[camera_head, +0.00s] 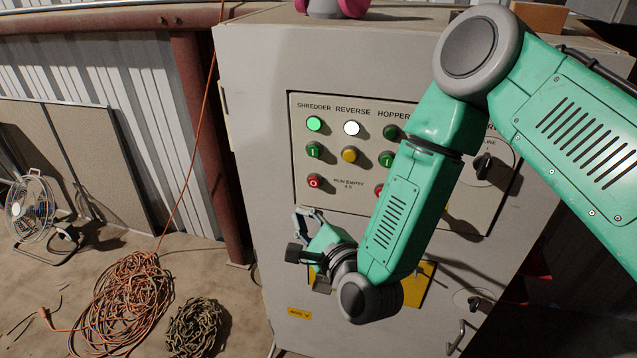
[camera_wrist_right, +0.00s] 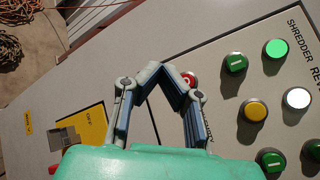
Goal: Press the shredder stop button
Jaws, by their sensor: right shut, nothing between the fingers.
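The shredder stop button (camera_head: 314,182) is the red round button at the bottom of the SHREDDER column on the panel (camera_head: 330,200). Above it are the green start button (camera_head: 314,150) and a lit green lamp (camera_head: 314,124). My right gripper (camera_head: 303,211) is shut and empty, just below the stop button in the head view. In the right wrist view the gripper's fingertips (camera_wrist_right: 173,71) meet beside the red stop button (camera_wrist_right: 189,79) and partly cover it. I cannot tell whether they touch it. My left gripper is not in view.
A lit white lamp (camera_head: 351,128) and a yellow button (camera_head: 349,155) form the REVERSE column. My right arm partly hides the HOPPER column, whose red button (camera_head: 379,190) shows at its edge. Orange cable (camera_head: 122,300) lies coiled on the floor at left.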

